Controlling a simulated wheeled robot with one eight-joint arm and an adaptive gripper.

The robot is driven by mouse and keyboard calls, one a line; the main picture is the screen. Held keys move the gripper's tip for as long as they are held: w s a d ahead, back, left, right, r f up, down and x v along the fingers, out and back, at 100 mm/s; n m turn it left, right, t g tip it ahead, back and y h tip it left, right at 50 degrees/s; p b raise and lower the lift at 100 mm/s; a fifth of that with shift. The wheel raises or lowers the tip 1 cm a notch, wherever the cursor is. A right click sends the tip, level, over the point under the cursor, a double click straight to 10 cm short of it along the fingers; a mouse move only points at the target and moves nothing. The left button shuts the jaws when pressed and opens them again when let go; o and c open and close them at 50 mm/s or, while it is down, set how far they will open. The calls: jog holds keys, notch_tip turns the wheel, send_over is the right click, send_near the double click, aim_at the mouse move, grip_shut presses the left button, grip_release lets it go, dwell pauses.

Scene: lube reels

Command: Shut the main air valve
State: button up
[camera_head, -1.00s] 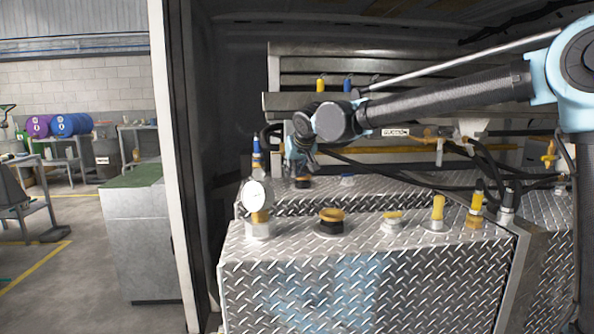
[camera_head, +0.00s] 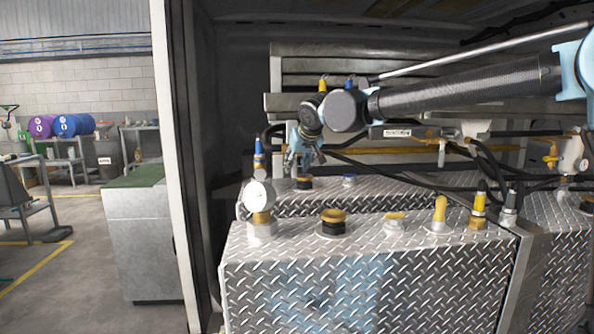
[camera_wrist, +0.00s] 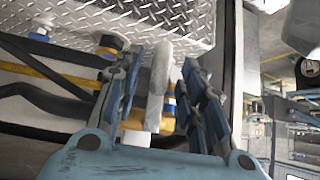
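A pale grey valve lever (camera_wrist: 158,88) shows in the wrist view, standing by a brass-yellow fitting (camera_wrist: 170,142) on the air piping. I take it for the main air valve, but no label on it is readable. My gripper (camera_wrist: 162,62) is open, with blue-grey fingers on either side of the lever. The left finger is close to the lever, and a gap shows on the right; I cannot tell whether either touches. In the head view my gripper (camera_head: 305,158) is above the rear of the tread-plate tank, and it hides the valve there.
The tread-plate tank (camera_head: 370,275) carries a gauge (camera_head: 258,196) and several caps. A yellow pipe (camera_head: 395,150) and black hoses run behind, with another pale-handled valve (camera_head: 441,152) to the right. A door post (camera_head: 172,150) stands left.

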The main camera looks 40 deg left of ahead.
jog(key=v, duration=0.8)
jog(key=shift+d, duration=0.1)
jog(key=w+d+f+m+h, duration=0.1)
jog(key=w+d+f, duration=0.1)
jog(key=w+d, duration=0.5)
jog(key=w+d+f+m+t+h, duration=0.1)
jog(key=w+d+f+h, duration=0.15)
jog(key=d, duration=0.95)
jog(key=w+d+f+m, duration=0.1)
jog(key=w+d+f, duration=0.2)
jog(key=w+d, duration=0.45)
jog(key=s+d+f+m+g+h, duration=0.15)
jog(key=d+f, duration=0.25)
jog(key=d, duration=0.8)
jog(key=s+d+f+m+h, duration=0.15)
jog(key=d+f, duration=0.25)
jog(key=d, duration=0.7)
jog(key=s+d+f+m+g, duration=0.2)
jog(key=s+d+f+m, duration=0.2)
jog(key=s+d+f, duration=1.2)
jog(key=d+f, duration=0.3)
jog(key=d, duration=0.1)
jog(key=shift+h, duration=0.35)
